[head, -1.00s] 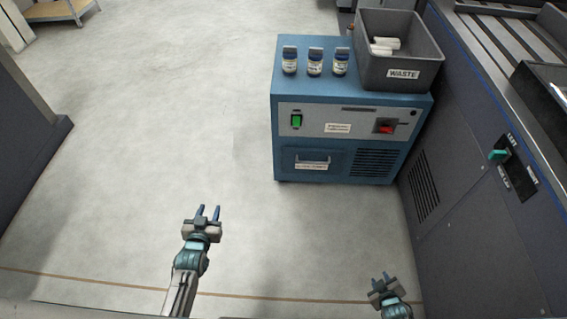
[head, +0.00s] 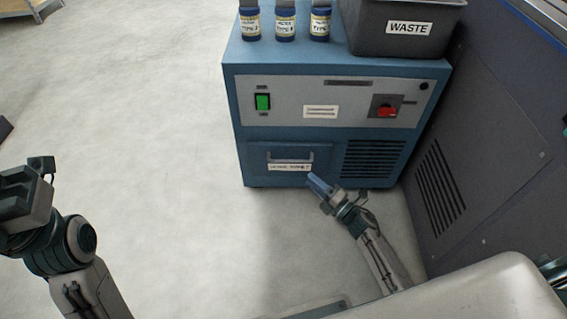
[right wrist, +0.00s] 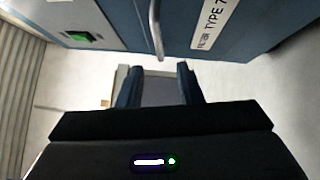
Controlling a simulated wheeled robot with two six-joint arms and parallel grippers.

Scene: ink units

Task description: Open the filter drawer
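The filter drawer (head: 262,162) is in the lower left front of the blue ink unit and looks flush with it. Its metal bar handle (head: 290,159) stands out above a white label. In the right wrist view the handle (right wrist: 155,28) lies ahead of the fingertips, roughly in line with the gap between them. My right gripper (head: 317,184) is just in front of the drawer's lower right, apart from the handle. Its two fingers (right wrist: 158,78) are spread and empty. My left gripper (head: 25,190) is at the left edge, away from the unit; its fingers do not show clearly.
A green switch (head: 263,102) and a red knob (head: 386,111) are above the drawer. A dark cabinet (head: 475,150) closes off the right.

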